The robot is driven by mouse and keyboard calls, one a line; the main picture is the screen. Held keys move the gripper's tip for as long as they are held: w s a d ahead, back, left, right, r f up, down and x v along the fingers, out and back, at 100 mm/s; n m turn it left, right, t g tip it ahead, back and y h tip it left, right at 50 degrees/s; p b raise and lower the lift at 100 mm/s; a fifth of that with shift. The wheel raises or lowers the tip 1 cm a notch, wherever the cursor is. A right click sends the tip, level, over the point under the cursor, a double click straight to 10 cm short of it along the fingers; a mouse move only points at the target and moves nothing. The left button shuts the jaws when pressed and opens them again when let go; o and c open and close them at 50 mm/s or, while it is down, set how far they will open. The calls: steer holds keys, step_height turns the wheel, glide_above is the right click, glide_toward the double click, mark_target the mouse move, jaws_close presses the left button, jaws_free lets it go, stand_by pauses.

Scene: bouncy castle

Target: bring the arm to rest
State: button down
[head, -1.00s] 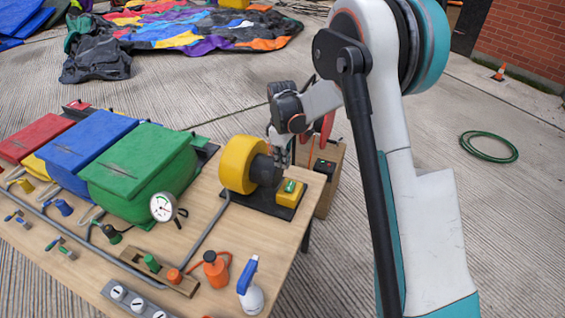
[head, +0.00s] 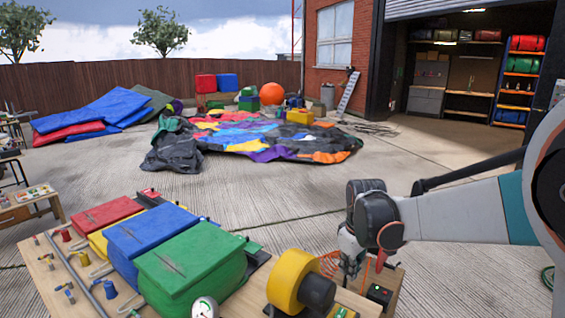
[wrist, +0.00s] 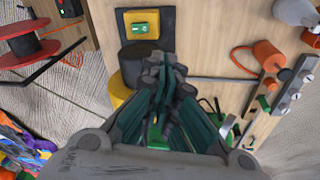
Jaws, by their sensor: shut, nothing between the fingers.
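My gripper (head: 350,262) hangs at the end of my arm, to the right of the yellow blower (head: 288,278) in the head view. Its fingers point down, close to the table's right end. In the wrist view my gripper (wrist: 163,75) has its fingers together, with nothing between them. Below it the blower's dark nozzle (wrist: 132,62) and the green switch on a yellow box (wrist: 139,26) show on the wooden table (wrist: 205,35). My fingers hide part of the blower.
A red reel (wrist: 28,45) is beside the table. The deflated castle (head: 250,138) lies on the open concrete beyond.

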steer(key=s+d+r+m+t, duration=0.1)
steer(key=s+r+m+t, duration=0.15)
steer(key=s+r, duration=0.75)
steer(key=s+f+m+t, duration=0.1)
steer(key=s+m, duration=0.1)
steer(key=s, duration=0.5)
steer(key=s+d+f+m+t, duration=0.1)
steer(key=s+m, duration=0.2)
steer(key=s, duration=0.5)
steer(key=c, duration=2.1)
jaws_free()
steer(key=shift+s+d+f+t, duration=0.1)
steer(key=shift+s+f+t, duration=0.05)
steer(key=shift+s+t, duration=0.1)
steer(key=o, duration=0.5)
steer(key=shift+w, duration=0.1)
